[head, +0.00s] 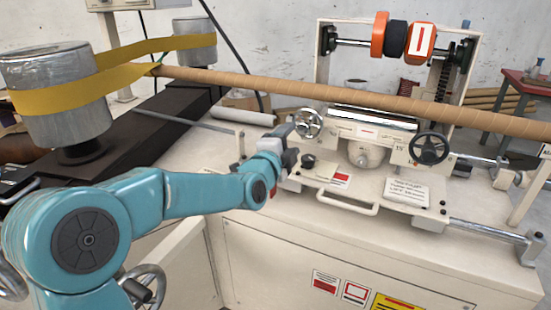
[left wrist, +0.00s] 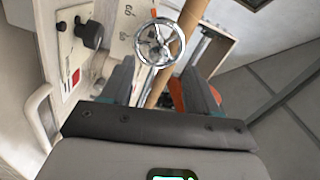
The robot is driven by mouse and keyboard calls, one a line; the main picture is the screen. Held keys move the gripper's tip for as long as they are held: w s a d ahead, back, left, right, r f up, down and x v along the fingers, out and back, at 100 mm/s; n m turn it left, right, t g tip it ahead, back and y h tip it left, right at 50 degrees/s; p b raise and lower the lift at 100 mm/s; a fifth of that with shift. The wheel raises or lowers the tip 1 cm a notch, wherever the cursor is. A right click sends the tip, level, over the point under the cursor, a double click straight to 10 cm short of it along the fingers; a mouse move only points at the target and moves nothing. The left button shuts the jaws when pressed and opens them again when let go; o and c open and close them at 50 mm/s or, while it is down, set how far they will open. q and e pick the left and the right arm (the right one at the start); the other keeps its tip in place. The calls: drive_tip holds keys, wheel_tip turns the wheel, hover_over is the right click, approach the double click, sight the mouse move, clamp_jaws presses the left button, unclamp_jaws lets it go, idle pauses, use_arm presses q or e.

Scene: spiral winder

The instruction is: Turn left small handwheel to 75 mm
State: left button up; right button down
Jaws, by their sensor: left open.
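The left small handwheel (head: 309,123) is a chrome spoked wheel on the left of the cream carriage in the head view. In the left wrist view the chrome wheel (left wrist: 160,42) is near the top middle, just beyond the fingertips. My left gripper (head: 287,142) is beside the wheel, to its left and slightly lower in the head view. In the left wrist view its two dark fingers (left wrist: 160,77) are apart, with the wheel seen through the gap and nothing held. Contact with the wheel does not show. The scale reading cannot be made out. My right gripper is out of view.
A black handwheel (head: 429,148) sits on the carriage's right. A long brown tube (head: 330,94) crosses above the carriage. A black knob (left wrist: 93,34) and a cream handle (head: 347,204) are near the gripper. Yellow belts (head: 85,92) wrap grey drums at left.

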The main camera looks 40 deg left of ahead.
use_arm(q)
drive_tip(key=v, duration=0.8)
drive_tip(key=shift+s, duration=0.4)
drive_tip(key=shift+d+f, duration=0.15)
drive_tip(key=d+f+n+g+h, duration=0.2)
drive_tip(key=d+f+g, duration=0.15)
drive_tip(key=f, duration=0.65)
drive_tip(key=d+f+n+g+h, duration=0.1)
drive_tip(key=d+f+n+g, duration=0.3)
drive_tip(key=f, duration=0.7)
drive_tip(key=d+f+n+g+h, duration=0.15)
drive_tip(key=d+f, duration=0.35)
drive_tip(key=f, duration=0.5)
drive_tip(key=s+d+f+n+g+h, duration=0.2)
drive_tip(key=s+d+f+n+g, duration=0.3)
drive_tip(key=s+f, duration=0.45)
drive_tip(key=s+d+f+n+g+h, duration=0.2)
drive_tip(key=s+d+f+g, duration=0.1)
drive_tip(key=s+d+f, duration=0.55)
drive_tip(key=s+r+p, duration=0.3)
drive_tip(key=r+p, duration=1)
drive_tip(key=shift+a+r+p, duration=0.3)
drive_tip(key=shift+a+p, duration=0.1)
drive_tip(key=shift+a, duration=0.1)
